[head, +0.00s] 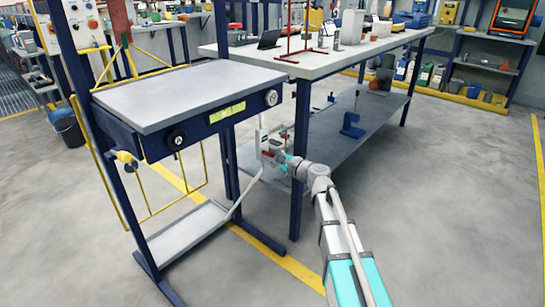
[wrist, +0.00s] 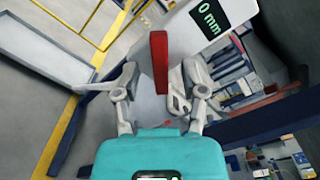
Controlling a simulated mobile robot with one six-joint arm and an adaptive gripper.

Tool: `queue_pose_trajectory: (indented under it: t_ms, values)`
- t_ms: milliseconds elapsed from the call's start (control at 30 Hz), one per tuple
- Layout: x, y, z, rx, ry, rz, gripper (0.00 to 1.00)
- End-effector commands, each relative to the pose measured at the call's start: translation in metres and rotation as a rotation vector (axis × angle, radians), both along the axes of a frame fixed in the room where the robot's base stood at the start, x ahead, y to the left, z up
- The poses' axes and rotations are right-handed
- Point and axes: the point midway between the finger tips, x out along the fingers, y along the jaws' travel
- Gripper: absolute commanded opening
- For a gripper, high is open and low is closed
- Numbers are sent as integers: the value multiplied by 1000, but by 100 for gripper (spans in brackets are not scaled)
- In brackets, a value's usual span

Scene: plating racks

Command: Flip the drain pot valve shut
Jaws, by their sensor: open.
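The drain pot valve's red lever (wrist: 159,62) stands upright in the wrist view, between the two fingers of my gripper (wrist: 160,84). The fingers are spread, with a visible gap on either side of the lever. Behind it is a pale housing (wrist: 184,36) with a dark display (wrist: 209,16) reading "0 mm". In the head view, my gripper (head: 271,156) is at the white unit (head: 263,141) beside the right end of the small bench.
The small bench (head: 190,92) has knobs on its front and a lower shelf (head: 188,232). A long table (head: 345,62) with a blue leg stands close behind my gripper. A yellow wire frame (head: 178,200) hangs under the small bench. The floor at the right is clear.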

Motion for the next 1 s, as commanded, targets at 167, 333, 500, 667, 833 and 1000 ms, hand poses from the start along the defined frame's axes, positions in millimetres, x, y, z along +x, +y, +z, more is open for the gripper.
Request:
queue_pose_trajectory:
  t_ms: [167,333,500,667,833,1000]
  values:
    - [0,0,0,0,0,0,30]
    - [0,0,0,0,0,0,0]
    - [0,0,0,-1,0,1,0]
    - [0,0,0,-5,-6,1,0]
    - [-1,0,0,-27,-33,2,0]
    - [-1,0,0,-74,-94,2,0]
